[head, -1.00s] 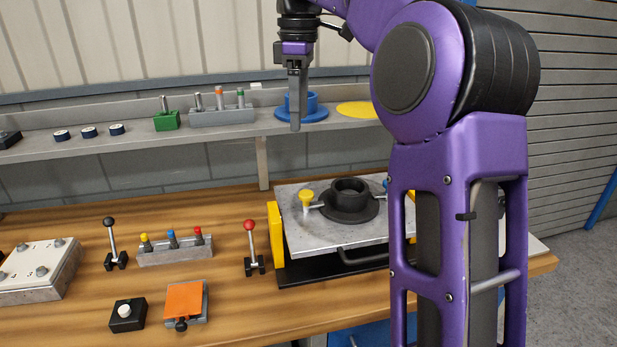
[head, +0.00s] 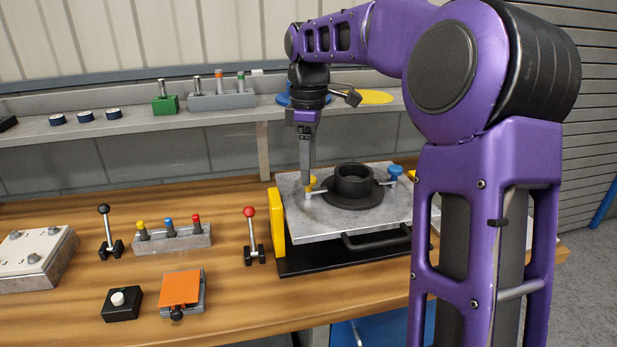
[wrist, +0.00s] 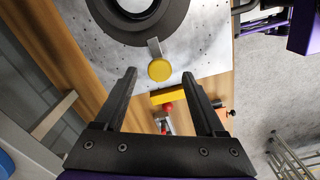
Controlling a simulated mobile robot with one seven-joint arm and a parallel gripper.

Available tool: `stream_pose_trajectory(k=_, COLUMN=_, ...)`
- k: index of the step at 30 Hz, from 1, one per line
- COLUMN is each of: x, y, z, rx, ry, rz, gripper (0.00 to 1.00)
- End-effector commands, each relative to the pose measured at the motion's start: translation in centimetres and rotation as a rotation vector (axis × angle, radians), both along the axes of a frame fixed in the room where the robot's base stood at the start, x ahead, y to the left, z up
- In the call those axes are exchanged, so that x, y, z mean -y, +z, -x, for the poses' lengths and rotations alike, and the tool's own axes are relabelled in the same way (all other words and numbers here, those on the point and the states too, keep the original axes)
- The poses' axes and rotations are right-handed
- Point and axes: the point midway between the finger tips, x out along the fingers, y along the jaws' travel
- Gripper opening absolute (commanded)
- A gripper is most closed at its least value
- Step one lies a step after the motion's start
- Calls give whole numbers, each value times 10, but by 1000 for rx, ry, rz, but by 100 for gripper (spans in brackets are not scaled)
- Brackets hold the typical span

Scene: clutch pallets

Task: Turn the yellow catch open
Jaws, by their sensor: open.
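The yellow catch (head: 312,182) is a round knob on a short metal arm, at the left of a black ring-shaped clutch part (head: 352,186) on a grey metal plate (head: 320,225). In the wrist view the catch's yellow knob (wrist: 159,70) lies ahead of the fingertips, between their lines, with its arm pointing to the black part. My gripper (head: 306,190) points down at the catch and partly covers it in the head view. The wrist view shows my gripper (wrist: 160,85) open with nothing between its fingers. I cannot tell whether a finger touches the knob.
A blue catch (head: 395,173) sits right of the black part. A yellow block (head: 277,222) stands at the plate's left edge, and a black handle (head: 375,238) is at its front. A red-knobbed lever (head: 250,230) stands further left. A shelf (head: 220,118) runs behind.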

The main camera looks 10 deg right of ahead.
Motion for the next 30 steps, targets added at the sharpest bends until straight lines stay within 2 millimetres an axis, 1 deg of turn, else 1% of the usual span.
stream_pose_trajectory(k=1, x=0, y=-8, z=0, rx=-2, ry=0, rz=0, gripper=72)
stream_pose_trajectory(k=6, x=0, y=-18, z=0, rx=-1, ry=1, rz=0, gripper=72)
stream_pose_trajectory(k=14, x=0, y=-19, z=0, rx=0, ry=1, rz=0, gripper=72)
stream_pose_trajectory(k=15, x=0, y=-19, z=0, rx=0, ry=1, rz=0, gripper=70)
stream_pose_trajectory(k=17, x=0, y=-19, z=0, rx=0, ry=1, rz=0, gripper=59)
stream_pose_trajectory(k=18, x=0, y=-19, z=0, rx=0, ry=1, rz=0, gripper=52)
stream_pose_trajectory(k=23, x=0, y=-19, z=0, rx=0, ry=1, rz=0, gripper=23)
stream_pose_trajectory(k=24, x=0, y=-18, z=0, rx=0, ry=1, rz=0, gripper=16)
stream_pose_trajectory(k=27, x=0, y=-18, z=0, rx=0, ry=1, rz=0, gripper=0)
stream_pose_trajectory(k=30, x=0, y=-18, z=0, rx=0, ry=1, rz=0, gripper=0)
